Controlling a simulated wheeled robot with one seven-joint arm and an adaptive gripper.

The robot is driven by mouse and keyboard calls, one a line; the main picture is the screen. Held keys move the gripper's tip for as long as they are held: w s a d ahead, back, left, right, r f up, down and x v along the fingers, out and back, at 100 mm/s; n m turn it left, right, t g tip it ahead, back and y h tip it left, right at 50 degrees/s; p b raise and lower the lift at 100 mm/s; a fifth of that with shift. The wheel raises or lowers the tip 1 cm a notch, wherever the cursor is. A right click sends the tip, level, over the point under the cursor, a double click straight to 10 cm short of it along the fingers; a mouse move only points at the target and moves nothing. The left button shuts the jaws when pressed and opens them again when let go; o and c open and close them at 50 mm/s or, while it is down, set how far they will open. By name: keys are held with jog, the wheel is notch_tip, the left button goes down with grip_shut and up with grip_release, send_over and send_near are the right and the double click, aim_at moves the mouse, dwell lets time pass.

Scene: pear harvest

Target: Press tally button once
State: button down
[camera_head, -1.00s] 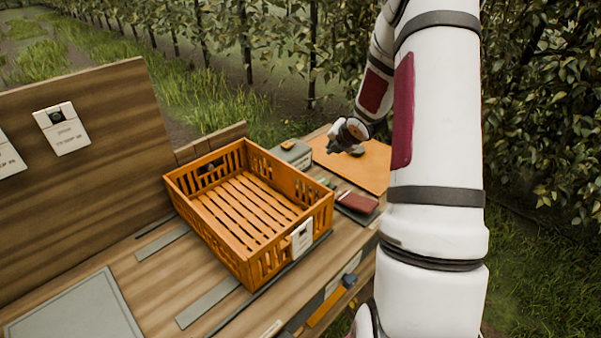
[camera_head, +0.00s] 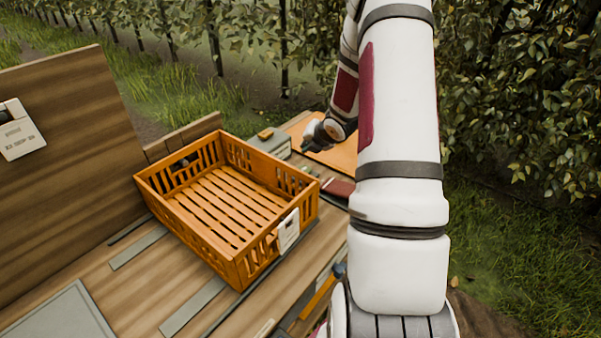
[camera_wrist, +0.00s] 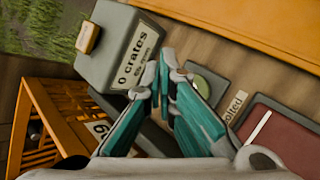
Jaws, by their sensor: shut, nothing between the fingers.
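The tally box (camera_wrist: 115,45) is grey, with a label (camera_wrist: 132,62) reading "0 crates" and a second, smaller line. Its small tan button (camera_wrist: 88,38) stands out at the upper left of the box in the wrist view. In the head view the box (camera_head: 272,142) sits just beyond the crate's right corner. My gripper (camera_wrist: 160,72) has teal fingers brought together and empty. The fingertips are beside the label end of the box, to the right of the button in the wrist view. In the head view my gripper (camera_head: 308,146) is right of the box.
The orange slatted crate (camera_head: 142,183) stands empty on the wooden bench, close to the box. A round green piece on a dark pad (camera_wrist: 210,86) and a dark red book (camera_wrist: 285,135) lie right of my fingers. An orange board (camera_head: 340,154) lies behind.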

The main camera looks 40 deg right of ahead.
aim_at(306, 169)
jog(key=shift+f+b, duration=1.75)
jog(key=shift+f, duration=0.95)
jog(key=shift+f, duration=0.15)
jog(key=shift+f+b, duration=0.25)
jog(key=shift+b, duration=0.15)
jog(key=shift+f+b, duration=0.55)
jog(key=shift+f, duration=0.1)
jog(key=shift+r+p, duration=0.75)
jog(key=shift+r, duration=0.35)
jog(key=shift+r, duration=0.1)
jog(key=shift+r+p, duration=1.9)
jog(key=shift+r, duration=0.5)
